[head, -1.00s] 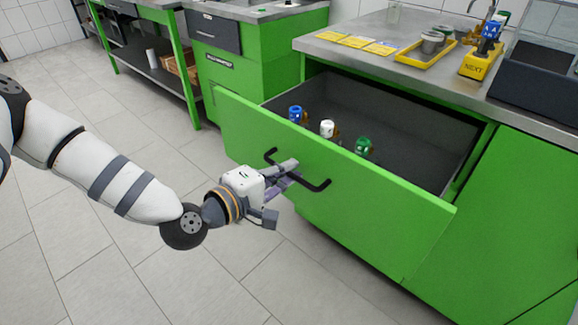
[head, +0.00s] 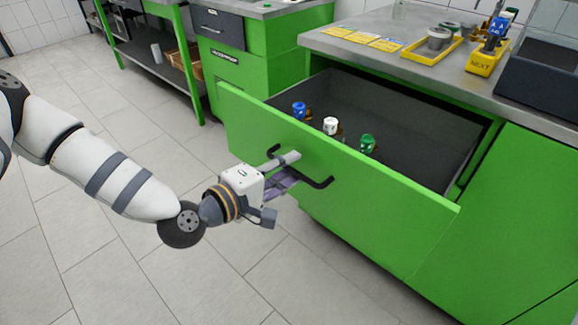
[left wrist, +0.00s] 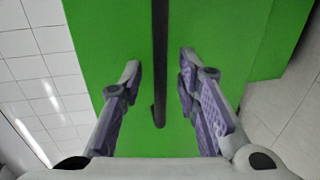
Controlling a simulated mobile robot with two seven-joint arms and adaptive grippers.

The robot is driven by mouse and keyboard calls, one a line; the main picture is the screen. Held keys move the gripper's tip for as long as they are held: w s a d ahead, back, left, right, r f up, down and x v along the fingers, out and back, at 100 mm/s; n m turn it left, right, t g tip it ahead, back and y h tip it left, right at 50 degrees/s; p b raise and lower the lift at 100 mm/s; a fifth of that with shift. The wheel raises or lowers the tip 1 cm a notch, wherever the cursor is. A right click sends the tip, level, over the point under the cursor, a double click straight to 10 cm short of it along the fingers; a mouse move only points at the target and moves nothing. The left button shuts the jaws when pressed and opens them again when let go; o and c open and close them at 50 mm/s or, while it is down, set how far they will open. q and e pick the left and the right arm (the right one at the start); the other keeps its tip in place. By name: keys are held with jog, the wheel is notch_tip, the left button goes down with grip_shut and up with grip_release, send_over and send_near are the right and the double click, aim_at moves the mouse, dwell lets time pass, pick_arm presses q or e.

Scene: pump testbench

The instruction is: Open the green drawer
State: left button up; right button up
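The green drawer (head: 385,213) is pulled well out of the counter, and its dark inside shows. Its black bar handle (head: 318,183) is on the front panel and also shows in the left wrist view (left wrist: 160,65). My left gripper (head: 288,170) is at the handle in the head view. In the left wrist view its fingers (left wrist: 160,78) are spread, with the bar between them and a gap on both sides. My right gripper is not in view.
Bottles with blue (head: 299,108), white (head: 330,125) and green (head: 367,143) caps stand in the drawer. The counter (head: 385,62) above holds yellow cards, a yellow tray (head: 428,48) and a dark bin. Tiled floor before the drawer is free.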

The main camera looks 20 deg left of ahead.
pick_arm(q)
jog(key=v, duration=0.6)
jog(key=shift+s, duration=0.35)
jog(key=shift+a, duration=0.1)
jog(key=s+d+f+m+g+p, duration=0.1)
jog(key=s+d+f+m+g, duration=0.25)
jog(key=s+f+g, duration=0.4)
jog(key=s+d+f+m+g+p, duration=0.1)
jog(key=s+d+f+m+g, duration=0.25)
jog(key=s+f, duration=0.65)
jog(key=s+a+m+g+y, duration=0.2)
jog(key=s+a+m+g, duration=0.1)
jog(key=s, duration=0.5)
jog(key=s+a+f+m+g+y+p, duration=0.1)
jog(key=s+a+m+g+y, duration=0.2)
jog(key=s, duration=0.6)
jog(key=a, duration=0.2)
jog(key=shift+s+a+m, duration=0.3)
jog(key=shift+a, duration=0.05)
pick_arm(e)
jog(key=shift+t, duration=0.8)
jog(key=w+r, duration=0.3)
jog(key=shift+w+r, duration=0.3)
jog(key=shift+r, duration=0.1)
